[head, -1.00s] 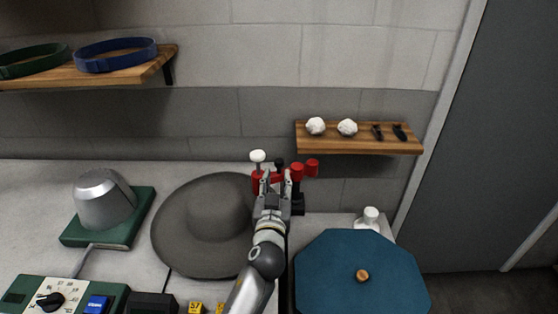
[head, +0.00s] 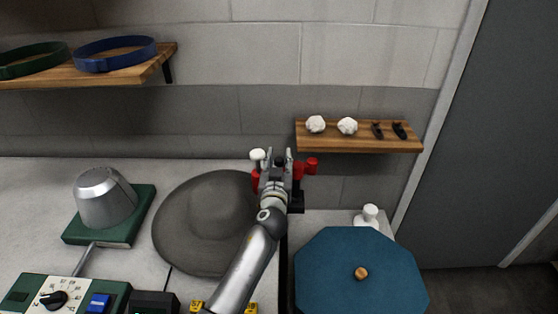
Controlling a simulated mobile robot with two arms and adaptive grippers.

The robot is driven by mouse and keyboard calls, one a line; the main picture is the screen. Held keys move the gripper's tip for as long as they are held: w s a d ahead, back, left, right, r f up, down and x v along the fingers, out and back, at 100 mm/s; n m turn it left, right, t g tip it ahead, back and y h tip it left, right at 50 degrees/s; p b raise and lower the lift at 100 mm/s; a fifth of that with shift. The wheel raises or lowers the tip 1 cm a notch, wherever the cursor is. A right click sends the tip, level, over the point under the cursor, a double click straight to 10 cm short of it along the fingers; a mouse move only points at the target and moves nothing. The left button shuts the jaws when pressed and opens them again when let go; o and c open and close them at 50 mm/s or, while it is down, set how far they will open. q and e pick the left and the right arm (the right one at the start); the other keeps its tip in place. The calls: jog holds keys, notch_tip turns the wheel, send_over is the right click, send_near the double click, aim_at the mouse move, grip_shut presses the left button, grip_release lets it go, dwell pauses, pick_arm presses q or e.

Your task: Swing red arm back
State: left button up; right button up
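The red arm (head: 311,165) shows as red parts at the back edge of the counter, on both sides of my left gripper. A white knob (head: 257,155) stands at its left end. My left gripper (head: 278,154) is in front of the red arm and hides its middle; its two fingers point up toward the wall with a gap between them. I cannot tell whether the fingers touch the red arm. A grey wide-brimmed hat (head: 185,225) lies left of my arm, partly covered by it. My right gripper is not in view.
A metal hat block on a green base (head: 143,217) and a control panel with a dial (head: 52,299) are at the left. A blue octagonal lid (head: 335,250) and a white bottle (head: 370,213) are at the right. A wooden shelf (head: 360,146) hangs close behind.

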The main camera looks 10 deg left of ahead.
pick_arm(q)
grip_shut()
